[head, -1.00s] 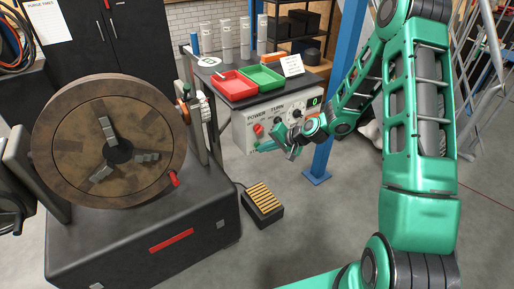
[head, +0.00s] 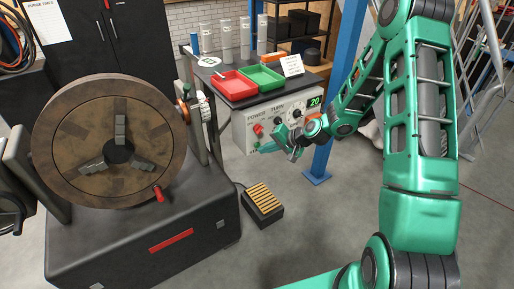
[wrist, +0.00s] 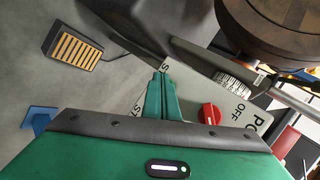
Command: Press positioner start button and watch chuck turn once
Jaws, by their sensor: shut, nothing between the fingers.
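The chuck (head: 75,155) is a large round brown plate with three grey jaws, set upright on the dark positioner body (head: 120,240). One jaw points up, and a red piece (head: 158,193) sits low right on its rim. The control panel (head: 240,135) is pale, with POWER and TURN labels, a red knob and a green display (head: 314,101) reading 20. My gripper (head: 264,148) is shut and empty at the panel's front. In the wrist view its closed fingers (wrist: 160,95) lie over the panel beside the red knob (wrist: 209,114). The start button is not clearly visible; the fingers cover part of the panel.
A yellow-slatted foot pedal (head: 264,199) lies on the floor in front of the panel. A red tray (head: 233,84) and a green tray (head: 261,77) sit on the bench top. A blue post (head: 340,90) stands close to my arm.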

